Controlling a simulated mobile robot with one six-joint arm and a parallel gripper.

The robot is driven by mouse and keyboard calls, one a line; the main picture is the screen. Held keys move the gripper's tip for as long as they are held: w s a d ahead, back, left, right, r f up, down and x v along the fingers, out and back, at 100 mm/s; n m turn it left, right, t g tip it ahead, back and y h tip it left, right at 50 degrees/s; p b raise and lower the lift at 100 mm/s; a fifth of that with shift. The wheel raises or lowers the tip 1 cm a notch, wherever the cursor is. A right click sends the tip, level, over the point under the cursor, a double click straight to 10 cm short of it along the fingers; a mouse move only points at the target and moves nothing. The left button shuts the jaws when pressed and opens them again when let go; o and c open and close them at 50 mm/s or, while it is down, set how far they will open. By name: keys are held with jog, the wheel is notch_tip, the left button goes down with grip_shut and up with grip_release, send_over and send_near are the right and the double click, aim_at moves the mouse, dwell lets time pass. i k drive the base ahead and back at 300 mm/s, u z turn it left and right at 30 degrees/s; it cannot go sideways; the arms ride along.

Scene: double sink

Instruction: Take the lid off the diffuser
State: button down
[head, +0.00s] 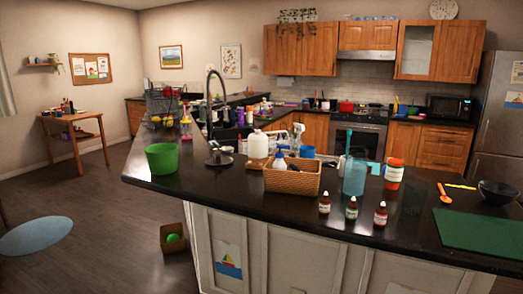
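I cannot tell for certain which object is the diffuser, and no lid can be made out clearly. A translucent blue cylinder (354,178) stands upright on the dark counter (300,222), right of the wicker basket, with a teal stick-like part rising above it. Three small brown bottles with labels stand upright in front of it: the left one (325,204), the middle one (351,209) and the right one (380,215). An orange and white jar (394,174) stands to its right. My gripper is not in view.
A wicker basket (291,181) holding bottles, a white jug (258,146), a black faucet (216,130) and a green bucket (161,159) stand further left. An orange spoon (444,194), a dark bowl (497,192) and a green mat (480,232) lie right. The counter's front edge is mostly clear.

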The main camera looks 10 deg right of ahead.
aim_at(257, 138)
jog(key=u, duration=0.1)
jog(key=i, duration=0.95)
jog(key=z, duration=0.05)
